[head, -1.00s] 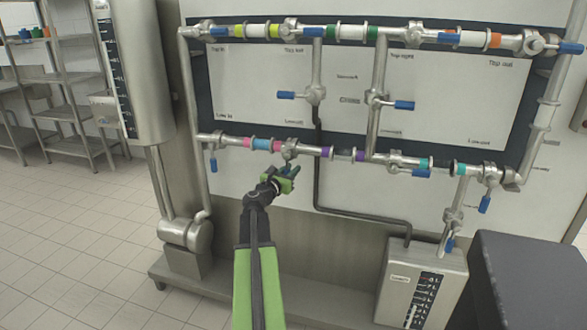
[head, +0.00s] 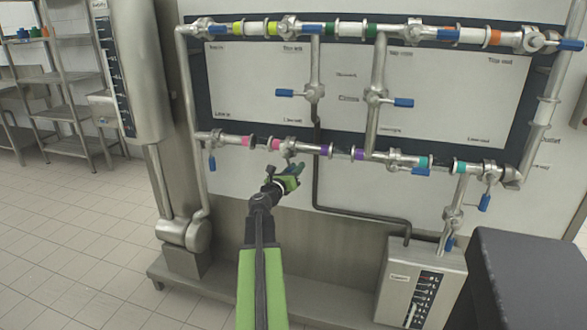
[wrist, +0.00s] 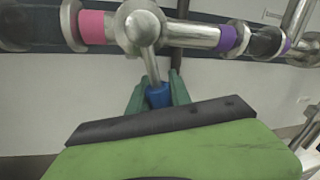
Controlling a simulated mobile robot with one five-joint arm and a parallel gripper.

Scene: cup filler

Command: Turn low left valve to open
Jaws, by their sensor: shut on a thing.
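My gripper (head: 287,172) is at the second valve from the left (head: 289,146) on the lower pipe. In the wrist view its green fingers stand on both sides of the blue lever end (wrist: 158,95) and are shut on it. The metal lever stem runs up from there to the round valve body (wrist: 143,27), so the lever hangs down, slightly slanted. In the head view the gripper mostly hides this lever. Pink bands sit left of the valve and a purple band (wrist: 228,39) sits right of it.
The leftmost lower valve's blue lever (head: 212,163) hangs straight down. A bent dark pipe (head: 316,190) runs down to the right of my gripper. A grey control box (head: 420,285) and a dark block (head: 530,280) stand at lower right. The tiled floor at left is clear.

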